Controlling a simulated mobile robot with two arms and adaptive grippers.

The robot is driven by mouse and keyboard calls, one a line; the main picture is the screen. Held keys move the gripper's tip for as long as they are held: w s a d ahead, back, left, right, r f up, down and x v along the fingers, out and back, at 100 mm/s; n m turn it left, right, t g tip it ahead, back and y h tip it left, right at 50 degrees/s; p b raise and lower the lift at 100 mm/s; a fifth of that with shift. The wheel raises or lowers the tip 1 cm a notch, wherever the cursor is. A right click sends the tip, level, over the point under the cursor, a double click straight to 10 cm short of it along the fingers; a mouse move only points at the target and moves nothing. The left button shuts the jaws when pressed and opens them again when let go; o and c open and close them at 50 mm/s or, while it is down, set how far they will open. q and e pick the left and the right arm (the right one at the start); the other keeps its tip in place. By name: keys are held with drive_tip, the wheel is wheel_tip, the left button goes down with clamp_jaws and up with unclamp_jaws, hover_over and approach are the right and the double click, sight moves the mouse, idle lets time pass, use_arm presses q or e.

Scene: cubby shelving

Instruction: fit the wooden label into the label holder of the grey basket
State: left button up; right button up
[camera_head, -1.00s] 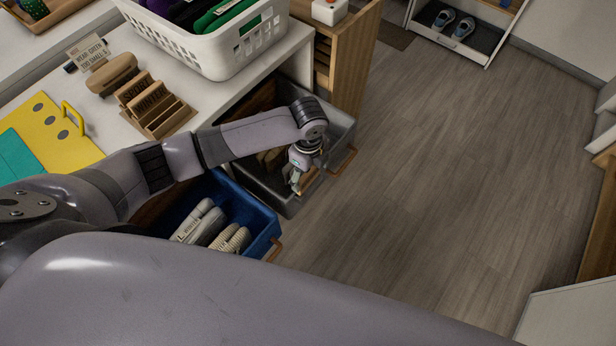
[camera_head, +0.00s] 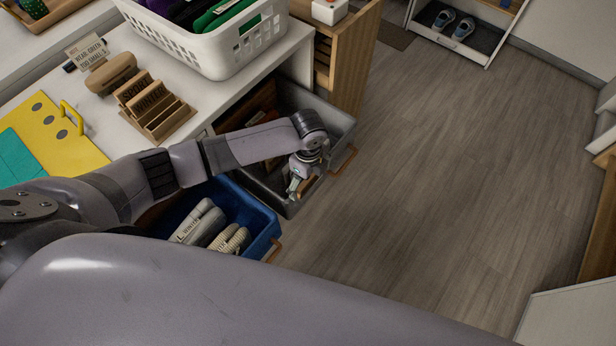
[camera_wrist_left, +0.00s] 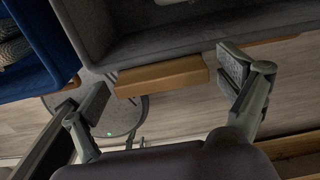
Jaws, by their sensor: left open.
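The grey basket (camera_head: 341,122) is a pulled-out bin beside the white counter. My left gripper (camera_head: 299,190) is at its front wall, pointing down. In the left wrist view the two fingers of the left gripper (camera_wrist_left: 165,88) are spread wide. A wooden block (camera_wrist_left: 162,77), seemingly the label, lies between them against the basket's front wall, apart from both pads. I cannot tell whether it sits in the label holder, which is hidden. The basket's wooden handle (camera_head: 345,160) sticks out in front. My right gripper does not show.
A blue basket (camera_head: 262,217) with rolled items stands close beside the grey one. A wooden rack with label plates (camera_head: 152,107) and a white laundry basket (camera_head: 205,52) stand on the counter. The floor (camera_head: 440,180) to the right is clear.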

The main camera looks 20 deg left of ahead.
use_arm(q)
wheel_tip(320, 180, up, 12)
drive_tip(key=p, duration=0.1)
drive_tip(key=shift+r, duration=0.15)
idle(0.5)
idle(0.4)
